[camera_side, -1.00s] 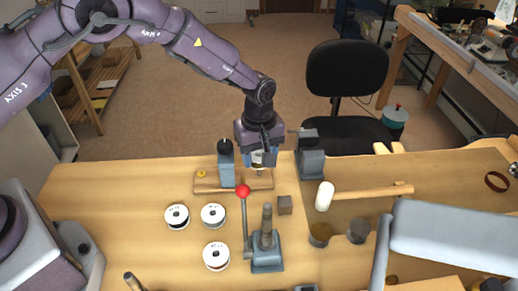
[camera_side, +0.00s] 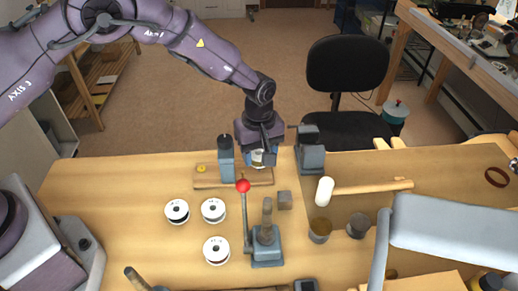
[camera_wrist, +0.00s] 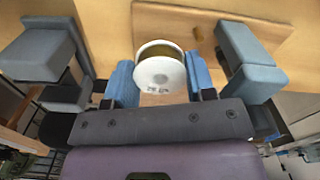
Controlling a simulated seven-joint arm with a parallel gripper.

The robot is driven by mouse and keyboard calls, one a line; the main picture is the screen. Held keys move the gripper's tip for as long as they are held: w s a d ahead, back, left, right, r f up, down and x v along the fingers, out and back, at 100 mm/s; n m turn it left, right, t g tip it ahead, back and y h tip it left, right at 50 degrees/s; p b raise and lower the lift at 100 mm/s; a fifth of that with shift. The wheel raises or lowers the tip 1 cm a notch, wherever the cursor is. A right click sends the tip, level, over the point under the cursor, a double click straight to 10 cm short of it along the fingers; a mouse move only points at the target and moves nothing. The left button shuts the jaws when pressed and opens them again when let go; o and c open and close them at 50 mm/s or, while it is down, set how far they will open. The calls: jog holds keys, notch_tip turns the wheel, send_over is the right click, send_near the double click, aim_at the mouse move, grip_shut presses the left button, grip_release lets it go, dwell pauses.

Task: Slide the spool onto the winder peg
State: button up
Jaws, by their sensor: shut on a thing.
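My gripper (camera_wrist: 160,82) is shut on a spool (camera_wrist: 158,74) with white flanges and olive-gold thread. The spool sits between the blue fingers, its printed flange facing the wrist camera. In the side view my gripper (camera_side: 262,157) holds the spool just above the right part of a wooden board (camera_side: 206,183). A blue-grey upright block (camera_side: 226,160) stands on this board, left of my gripper; it seems to be the winder. The peg cannot be made out clearly behind the gripper and spool, so I cannot tell whether the spool touches it.
Three white spools (camera_side: 213,210) lie at left front. A red-knobbed lever (camera_side: 243,186) and grey stand (camera_side: 267,248) are in front of my gripper. A grey machine block (camera_side: 311,152) stands close on the right. A white-ended wooden rod (camera_side: 370,188) lies further right.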

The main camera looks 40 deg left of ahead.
jog(key=shift+f, duration=1.45)
jog(key=o, duration=1)
notch_tip(320, 180, up, 13)
dwell(0.4)
